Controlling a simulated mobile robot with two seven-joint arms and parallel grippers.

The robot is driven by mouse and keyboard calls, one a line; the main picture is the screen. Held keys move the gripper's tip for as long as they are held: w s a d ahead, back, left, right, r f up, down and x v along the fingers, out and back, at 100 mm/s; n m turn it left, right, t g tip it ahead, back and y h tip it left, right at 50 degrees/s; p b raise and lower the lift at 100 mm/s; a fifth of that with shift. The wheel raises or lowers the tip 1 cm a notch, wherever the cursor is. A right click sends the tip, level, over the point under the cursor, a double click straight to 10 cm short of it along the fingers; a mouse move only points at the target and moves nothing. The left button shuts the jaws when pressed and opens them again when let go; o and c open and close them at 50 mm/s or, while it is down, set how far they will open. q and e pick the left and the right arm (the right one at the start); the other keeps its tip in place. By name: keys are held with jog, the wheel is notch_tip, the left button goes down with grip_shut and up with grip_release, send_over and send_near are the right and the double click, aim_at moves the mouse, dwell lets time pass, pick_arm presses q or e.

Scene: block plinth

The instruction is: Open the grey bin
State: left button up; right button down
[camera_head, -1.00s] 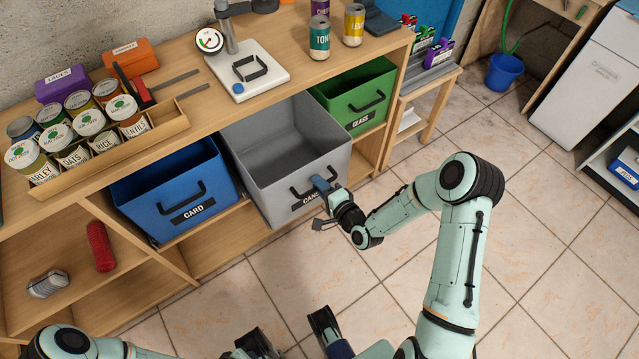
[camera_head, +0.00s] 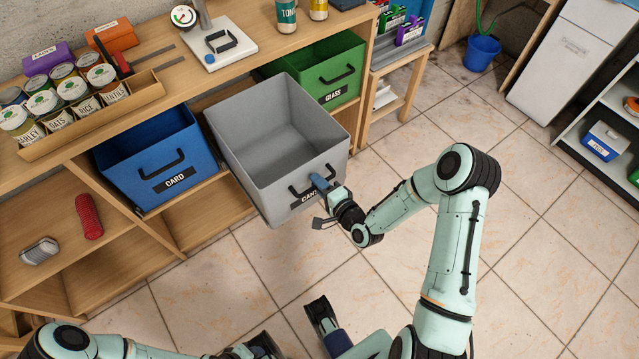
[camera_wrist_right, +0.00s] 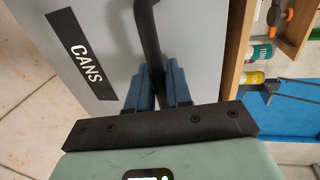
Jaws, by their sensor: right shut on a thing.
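The grey bin (camera_head: 237,170) labelled CANS is pulled well out of the wooden shelf unit in the head view, and its inside looks empty. Its dark bar handle (camera_head: 296,190) is on the front face. My right gripper (camera_head: 322,184) is shut on this handle. In the right wrist view, the blue fingers (camera_wrist_right: 160,85) close around the dark handle bar (camera_wrist_right: 148,40), beside the CANS label (camera_wrist_right: 83,55).
The blue CARD bin (camera_head: 150,165) sits left of the grey bin and the green GLASS bin (camera_head: 325,75) right of it. Cans and a scale (camera_head: 222,48) stand on the worktop (camera_head: 150,88). The tiled floor (camera_head: 240,290) in front is clear.

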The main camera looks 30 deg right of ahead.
jog(key=shift+w, duration=0.1)
jog(key=c, duration=1.2)
grip_release()
jog(key=shift+c, duration=0.2)
pick_arm(q)
jog(key=shift+s+d+r+g+p, duration=0.1)
jog(key=shift+s+r+p, duration=0.15)
jog(key=shift+r+p, duration=0.3)
jog(key=shift+s+a+r+g+p, duration=0.1)
jog(key=shift+s+r+p, duration=0.2)
jog(key=shift+r+p, duration=0.3)
jog(key=shift+s+d+r+g+p, duration=0.1)
jog(key=shift+s+r+p, duration=0.25)
jog(key=shift+p, duration=0.3)
pick_arm(e)
jog(key=v, duration=1.3)
jog(key=shift+s, duration=0.25)
pick_arm(q)
jog(key=shift+w, duration=0.1)
pick_arm(e)
jog(key=shift+r, duration=0.1)
